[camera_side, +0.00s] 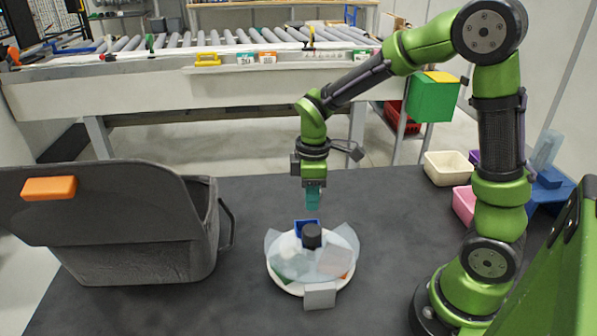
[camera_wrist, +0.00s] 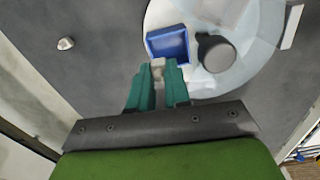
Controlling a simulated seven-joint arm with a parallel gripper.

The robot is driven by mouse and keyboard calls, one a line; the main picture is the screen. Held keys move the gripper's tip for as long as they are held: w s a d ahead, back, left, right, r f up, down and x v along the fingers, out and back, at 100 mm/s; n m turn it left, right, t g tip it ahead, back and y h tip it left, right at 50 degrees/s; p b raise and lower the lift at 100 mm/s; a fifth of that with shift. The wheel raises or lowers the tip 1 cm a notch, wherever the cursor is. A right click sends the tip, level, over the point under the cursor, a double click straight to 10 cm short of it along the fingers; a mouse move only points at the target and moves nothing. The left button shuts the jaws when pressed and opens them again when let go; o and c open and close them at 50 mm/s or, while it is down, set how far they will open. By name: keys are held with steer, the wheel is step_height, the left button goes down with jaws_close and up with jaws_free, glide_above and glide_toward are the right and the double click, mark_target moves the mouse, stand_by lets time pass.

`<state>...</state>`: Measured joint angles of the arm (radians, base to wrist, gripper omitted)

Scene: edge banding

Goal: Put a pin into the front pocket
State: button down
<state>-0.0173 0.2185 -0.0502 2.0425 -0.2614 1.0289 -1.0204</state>
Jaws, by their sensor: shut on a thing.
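My gripper (camera_side: 312,203) has teal fingers pointing down, above the back edge of a round white dish (camera_side: 285,288). In the wrist view, the fingertips (camera_wrist: 159,70) are shut on a small beige piece, likely the pin (camera_wrist: 158,67). It shows just short of an open blue pocket (camera_wrist: 168,46); the height gap cannot be told there. In the side view, the blue pocket (camera_side: 306,226) sits at the dish's back, below the fingers. Translucent panels cover other parts of the dish around a dark central knob (camera_side: 311,236). Which pocket is the front one is unclear.
A pale block (camera_side: 320,296) stands at the dish's near edge. A dark tub (camera_side: 140,245) with an orange label fills the left. A cream bin (camera_side: 448,168) and a pink bin (camera_side: 464,203) are at right. A small whitish lump (camera_wrist: 66,43) lies on the table.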

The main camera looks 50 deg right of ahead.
steer(key=c, duration=1)
jaws_free()
steer(key=shift+r, duration=0.1)
step_height(320, 180, up, 17)
steer(key=shift+f, duration=0.2)
